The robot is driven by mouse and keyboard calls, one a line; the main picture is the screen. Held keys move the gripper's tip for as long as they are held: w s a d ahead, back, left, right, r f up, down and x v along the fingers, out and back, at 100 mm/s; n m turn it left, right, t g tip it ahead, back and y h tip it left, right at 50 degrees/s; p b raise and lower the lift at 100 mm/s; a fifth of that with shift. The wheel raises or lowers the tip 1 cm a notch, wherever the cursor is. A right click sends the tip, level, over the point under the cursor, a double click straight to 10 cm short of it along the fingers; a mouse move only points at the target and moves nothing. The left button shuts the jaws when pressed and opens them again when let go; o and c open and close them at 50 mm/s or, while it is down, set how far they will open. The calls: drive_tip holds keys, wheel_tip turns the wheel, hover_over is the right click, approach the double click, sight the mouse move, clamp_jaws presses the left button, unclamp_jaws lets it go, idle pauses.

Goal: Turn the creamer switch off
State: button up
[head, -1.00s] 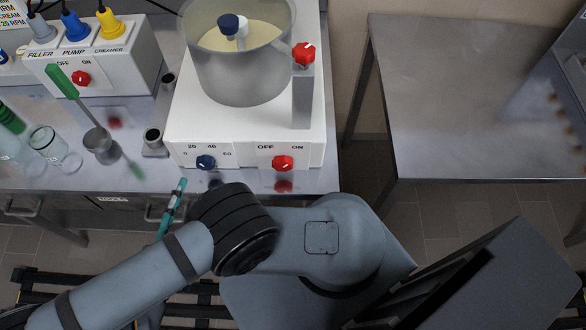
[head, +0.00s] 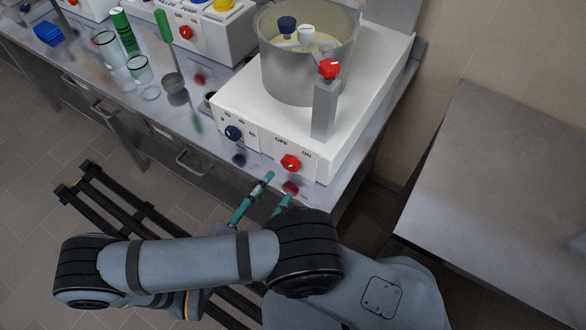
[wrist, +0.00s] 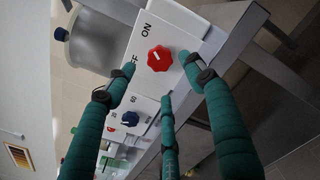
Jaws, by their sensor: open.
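The white machine (head: 325,130) with a steel vat carries a red knob (head: 291,163) between OFF and ON labels on its front. In the wrist view the knob (wrist: 159,58) appears beyond and between the fingertips; its pointer direction is hard to read. My gripper (head: 278,186), with teal fingers, is spread open and empty, just in front of and below the front panel. It shows large in the wrist view (wrist: 160,75), apart from the knob as far as I can tell. Another red knob (head: 186,32) sits on the plug box (head: 205,38); CREAMER is not legible there now.
A blue dial (head: 233,132) is left of the red knob. Another red knob tops a post (head: 329,68) beside the vat. A steel table (head: 490,190) is at right, across a gap.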

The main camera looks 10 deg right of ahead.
sight(288, 166)
drive_tip(key=p+x, duration=0.2)
drive_tip(key=x, duration=0.5)
drive_tip(key=shift+w+d, duration=0.2)
drive_tip(key=shift+c, duration=0.9)
drive_tip(key=c, duration=1)
drive_tip(key=shift+o, duration=0.2)
drive_tip(key=shift+n, duration=0.3)
drive_tip(key=n+b, duration=0.1)
drive_tip(key=n, duration=0.9)
drive_tip(key=shift+r, duration=0.1)
drive_tip(key=shift+n, duration=1.6)
